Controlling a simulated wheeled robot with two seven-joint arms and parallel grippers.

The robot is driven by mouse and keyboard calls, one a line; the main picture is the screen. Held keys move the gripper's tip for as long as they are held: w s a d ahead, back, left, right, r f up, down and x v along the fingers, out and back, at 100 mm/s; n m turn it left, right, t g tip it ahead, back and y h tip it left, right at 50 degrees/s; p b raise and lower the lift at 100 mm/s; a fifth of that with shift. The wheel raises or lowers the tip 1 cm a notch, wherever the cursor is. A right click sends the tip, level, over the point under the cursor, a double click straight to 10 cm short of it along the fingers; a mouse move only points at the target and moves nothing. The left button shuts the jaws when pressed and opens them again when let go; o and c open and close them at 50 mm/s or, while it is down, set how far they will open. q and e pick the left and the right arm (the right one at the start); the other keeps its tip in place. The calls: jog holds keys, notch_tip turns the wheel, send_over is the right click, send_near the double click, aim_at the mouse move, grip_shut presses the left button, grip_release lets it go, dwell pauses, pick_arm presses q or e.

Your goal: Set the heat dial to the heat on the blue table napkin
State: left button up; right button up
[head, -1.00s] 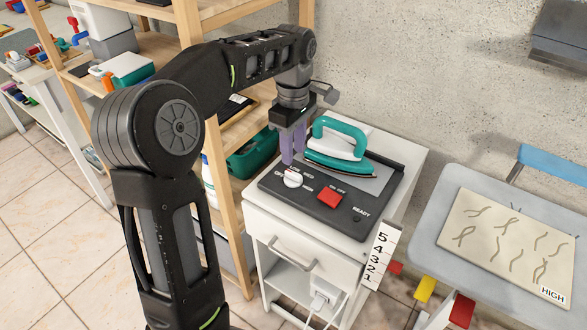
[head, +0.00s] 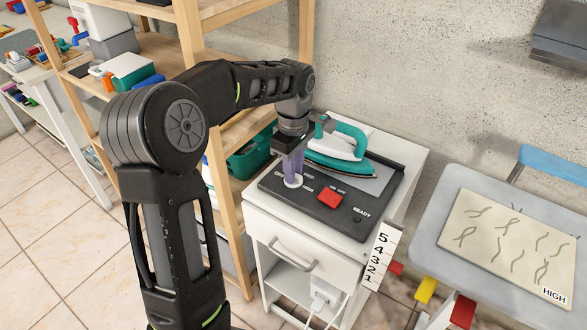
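The white heat dial (head: 293,181) is on the left of the dark control panel (head: 327,222) on a white cabinet. My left gripper (head: 293,169), with purple fingers, points straight down at the dial and covers much of it. The fingers overlap in this view, so I cannot tell whether they grip the dial, and its pointer and most of its markings are hidden. A beige napkin (head: 492,235) with wavy crease lines lies on the grey-blue table (head: 421,237) at right. Its corner tag (head: 554,295) reads HIGH. My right gripper is not in view.
A teal and white iron (head: 338,154) stands on the panel close behind my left gripper. A red switch (head: 329,197) marked ON OFF sits right of the dial. A numbered strip (head: 381,255) hangs at the cabinet's right side. A wooden shelf (head: 233,225) stands at left.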

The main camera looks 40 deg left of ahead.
pick_arm(q)
grip_shut()
jog(key=shift+m, duration=0.4)
jog(key=m+p, duration=0.1)
jog(key=m, duration=0.3)
jog(key=m+p, duration=0.1)
jog(key=m, duration=0.5)
jog(key=shift+r+m+p, duration=0.1)
jog(key=shift+m+p, duration=0.2)
jog(key=shift+p, duration=0.1)
jog(key=m+p, duration=0.1)
jog(key=m, duration=0.5)
jog(key=m+p, duration=0.1)
jog(key=m, duration=0.5)
jog(key=shift+m, duration=0.3)
